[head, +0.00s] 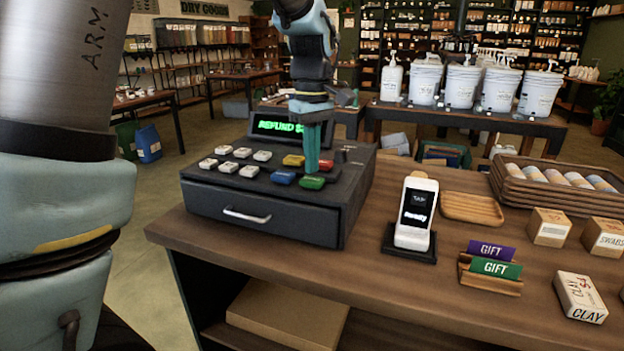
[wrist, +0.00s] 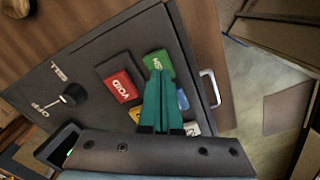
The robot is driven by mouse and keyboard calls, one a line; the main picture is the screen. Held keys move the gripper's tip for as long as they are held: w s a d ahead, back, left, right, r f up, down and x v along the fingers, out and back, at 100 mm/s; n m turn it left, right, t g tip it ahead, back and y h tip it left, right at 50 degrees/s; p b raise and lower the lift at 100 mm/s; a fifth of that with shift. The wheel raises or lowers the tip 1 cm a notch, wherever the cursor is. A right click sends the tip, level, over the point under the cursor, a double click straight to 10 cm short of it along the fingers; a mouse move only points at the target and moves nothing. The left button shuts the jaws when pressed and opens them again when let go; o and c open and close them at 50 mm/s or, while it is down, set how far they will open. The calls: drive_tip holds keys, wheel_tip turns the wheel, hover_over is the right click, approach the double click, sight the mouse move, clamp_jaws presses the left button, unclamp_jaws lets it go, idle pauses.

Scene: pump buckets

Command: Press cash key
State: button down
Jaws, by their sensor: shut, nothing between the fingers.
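The dark cash register (head: 262,222) stands on the wooden counter, its key panel facing up. A green key (head: 312,182) sits at the panel's front right; it also shows in the wrist view (wrist: 158,62), its label partly covered and hard to read. My gripper (head: 313,171) is shut and empty, pointing down over the coloured keys. In the wrist view the teal fingertips (wrist: 161,74) overlap the green key's edge; I cannot tell whether they touch it. A red key (head: 325,165) marked VOID (wrist: 121,87) lies beside it. No key's label reads clearly as cash.
A blue key (head: 283,178), a yellow key (head: 293,160) and several white keys (head: 229,167) share the panel. The green-lit display (head: 278,127) reads "REFUND". A card terminal (head: 415,215) and gift cards (head: 492,268) stand to the right.

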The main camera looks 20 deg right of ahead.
sight(312, 179)
drive_tip(key=shift+f+b, duration=0.5)
drive_tip(key=shift+f, duration=0.5)
idle(0.4)
drive_tip(key=shift+r, duration=0.1)
wheel_tip(312, 179, up, 7)
drive_tip(key=p, duration=0.6)
idle(0.3)
idle(0.4)
